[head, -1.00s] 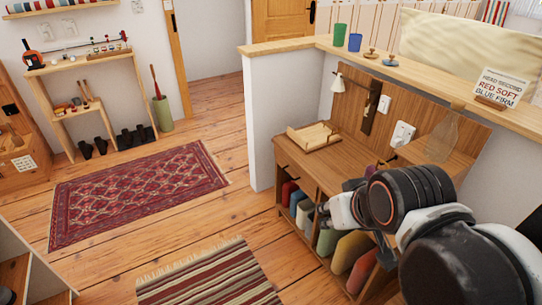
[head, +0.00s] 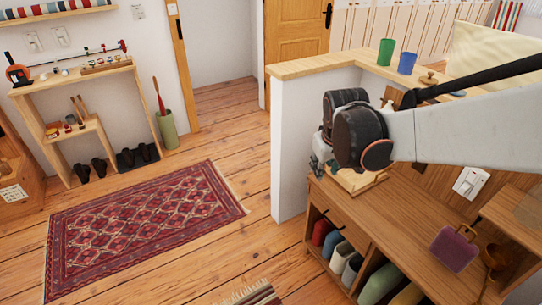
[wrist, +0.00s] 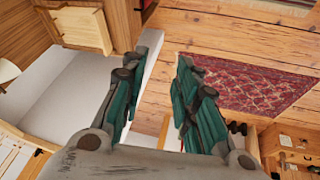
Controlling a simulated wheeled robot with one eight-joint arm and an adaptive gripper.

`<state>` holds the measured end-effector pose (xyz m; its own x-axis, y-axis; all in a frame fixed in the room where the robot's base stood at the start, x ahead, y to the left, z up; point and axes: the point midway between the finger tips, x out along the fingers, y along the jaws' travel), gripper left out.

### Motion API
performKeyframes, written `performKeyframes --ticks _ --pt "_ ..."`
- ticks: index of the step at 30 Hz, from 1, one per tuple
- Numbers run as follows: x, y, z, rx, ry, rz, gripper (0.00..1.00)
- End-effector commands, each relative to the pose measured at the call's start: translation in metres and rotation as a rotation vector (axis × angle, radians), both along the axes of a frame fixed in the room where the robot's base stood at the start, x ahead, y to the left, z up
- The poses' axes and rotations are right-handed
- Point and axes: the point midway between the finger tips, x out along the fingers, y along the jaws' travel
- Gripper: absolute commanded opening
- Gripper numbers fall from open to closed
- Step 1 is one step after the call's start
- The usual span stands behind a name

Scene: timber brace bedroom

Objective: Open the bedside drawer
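The wooden bedside cabinet (head: 410,215) stands at the right in the head view. Its drawer front (head: 345,222), at the upper left of the cabinet's front, looks closed and has dark pulls. My gripper (head: 318,166) is above and left of the cabinet top's far end, mostly hidden by my dark wrist. In the wrist view, the green fingers of my gripper (wrist: 155,95) are apart with nothing between them. They appear clear of the cabinet, whose wood shows at the upper left (wrist: 125,20).
A light wooden tray (head: 355,182) lies on the cabinet top beneath my wrist. A white half wall (head: 300,140) with a wooden ledge stands behind. Green and blue cups (head: 386,52) (head: 407,63) stand on the ledge. Open floor and a red rug (head: 145,225) lie to the left.

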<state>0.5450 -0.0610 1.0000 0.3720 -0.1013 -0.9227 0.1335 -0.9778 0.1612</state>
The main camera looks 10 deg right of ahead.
Motion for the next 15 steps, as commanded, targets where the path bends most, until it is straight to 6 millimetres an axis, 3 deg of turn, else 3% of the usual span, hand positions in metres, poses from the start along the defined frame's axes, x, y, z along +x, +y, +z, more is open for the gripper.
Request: performKeyframes --ticks 1,6,15 --pt "0.015 -0.006 -0.008 -0.008 0.015 0.004 0.28" --pt "0.051 -0.024 -0.042 -0.038 0.075 0.032 0.28" --pt "0.100 -0.059 -0.126 -0.080 0.182 0.078 0.28"
